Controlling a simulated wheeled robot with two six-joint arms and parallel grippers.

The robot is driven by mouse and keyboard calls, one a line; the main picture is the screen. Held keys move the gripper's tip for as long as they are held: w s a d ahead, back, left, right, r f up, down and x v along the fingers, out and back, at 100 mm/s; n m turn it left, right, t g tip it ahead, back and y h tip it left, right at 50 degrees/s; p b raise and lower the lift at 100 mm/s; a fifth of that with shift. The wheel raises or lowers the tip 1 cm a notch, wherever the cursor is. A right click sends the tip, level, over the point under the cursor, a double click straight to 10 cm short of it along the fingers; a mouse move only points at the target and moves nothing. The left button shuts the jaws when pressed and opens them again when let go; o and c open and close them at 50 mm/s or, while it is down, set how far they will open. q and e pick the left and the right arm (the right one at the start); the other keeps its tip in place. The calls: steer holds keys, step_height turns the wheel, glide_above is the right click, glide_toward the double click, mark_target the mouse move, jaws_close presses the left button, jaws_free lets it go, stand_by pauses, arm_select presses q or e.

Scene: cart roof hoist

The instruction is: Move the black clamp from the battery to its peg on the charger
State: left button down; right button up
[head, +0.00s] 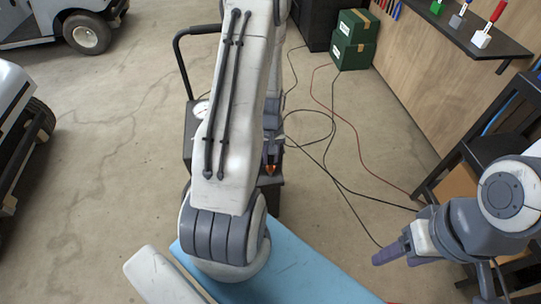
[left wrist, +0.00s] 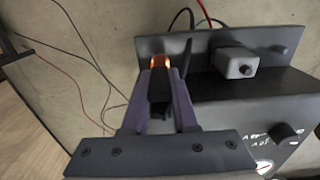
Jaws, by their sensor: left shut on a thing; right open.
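My left gripper (left wrist: 160,105) is shut on the black clamp (left wrist: 159,88), seen between its purple fingers in the left wrist view. The clamp's copper-coloured jaws point away from the gripper, beside the left part of the charger's upright dark plate (left wrist: 220,42). I cannot tell whether they touch it. On that plate are a grey block (left wrist: 236,63) and a short peg (left wrist: 280,48). In the head view my left arm hides much of the charger (head: 197,112); the left gripper (head: 272,150) shows beside it. My right gripper (head: 392,254) is open at the lower right. I cannot identify the battery.
Red and black cables (head: 335,112) lie across the floor right of the charger. Green boxes (head: 353,40) stand at the back. A shelf with coloured tools (head: 480,38) and a dark bench frame line the right. Carts (head: 15,120) stand left. A blue surface (head: 300,275) lies in front.

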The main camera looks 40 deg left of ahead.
mark_target(270, 167)
stand_by(0.5)
arm_select(q)
steer(key=shift+f+b, duration=1)
steer(key=shift+f, duration=0.65)
steer(key=c, duration=0.6)
jaws_free()
step_height(270, 167, up, 10)
steer(key=shift+r+p, duration=0.25)
steer(key=shift+p, duration=0.4)
